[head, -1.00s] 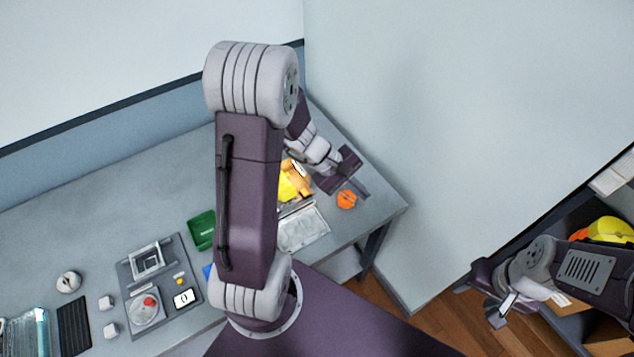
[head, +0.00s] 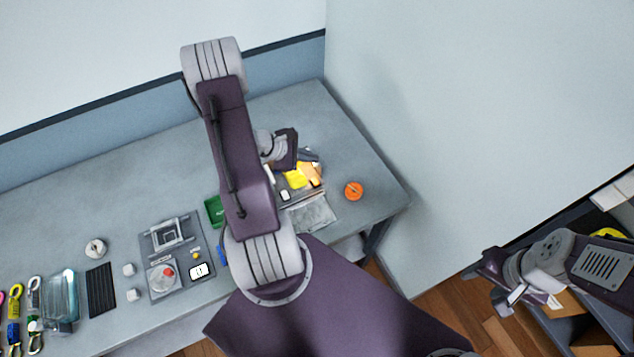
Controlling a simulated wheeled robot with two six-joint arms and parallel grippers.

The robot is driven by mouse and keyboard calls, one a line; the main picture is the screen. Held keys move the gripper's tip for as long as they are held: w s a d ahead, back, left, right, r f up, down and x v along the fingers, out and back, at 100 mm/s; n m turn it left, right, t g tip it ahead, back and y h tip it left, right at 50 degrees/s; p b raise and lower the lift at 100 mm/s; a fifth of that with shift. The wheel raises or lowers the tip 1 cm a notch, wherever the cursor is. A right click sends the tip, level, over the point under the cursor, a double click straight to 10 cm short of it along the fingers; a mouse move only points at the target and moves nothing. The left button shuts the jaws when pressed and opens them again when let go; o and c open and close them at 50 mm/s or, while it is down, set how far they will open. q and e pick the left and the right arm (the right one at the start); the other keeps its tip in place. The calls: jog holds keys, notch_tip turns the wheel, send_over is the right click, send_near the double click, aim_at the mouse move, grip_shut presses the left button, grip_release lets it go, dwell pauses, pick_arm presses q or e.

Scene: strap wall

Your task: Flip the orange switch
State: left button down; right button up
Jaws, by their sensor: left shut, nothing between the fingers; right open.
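A grey panel (head: 181,229) lies on the table at the lower left, with a raised frame and a round dial bearing a red knob (head: 168,272). A small yellow-orange piece (head: 196,254), perhaps the orange switch, sits on it above a white display (head: 200,271); its position is too small to read. My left gripper (head: 285,152) is shut and empty, over the table beyond the yellow and orange items, well right of the panel. Its fingertips are partly hidden. My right gripper (head: 503,297) is open and empty, off the table at the lower right.
Yellow and orange items (head: 303,176) lie near my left gripper. An orange disc (head: 354,190) is at the table's right end. A green tray (head: 214,210) is partly behind my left arm. A shelf (head: 565,318) with boxes stands at the right. The table's back left is clear.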

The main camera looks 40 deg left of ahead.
pick_arm(q)
jog(key=b, duration=0.6)
send_over(313, 183)
notch_tip(313, 183, down, 8)
jog(key=shift+w+a+r, duration=0.1)
jog(key=shift+f+b, duration=0.4)
jog(key=shift+b, duration=0.1)
dwell(1.2)
jog(key=shift+f+b, duration=0.4)
jog(key=shift+b, duration=0.25)
jog(key=shift+d+f+b, duration=0.2)
jog(key=shift+f+b, duration=0.15)
jog(key=shift+b, duration=0.1)
dwell(0.6)
jog(key=shift+a+r+p, duration=0.1)
jog(key=shift+r+p, duration=0.4)
jog(key=shift+r, duration=0.3)
jog(key=shift+r, duration=0.1)
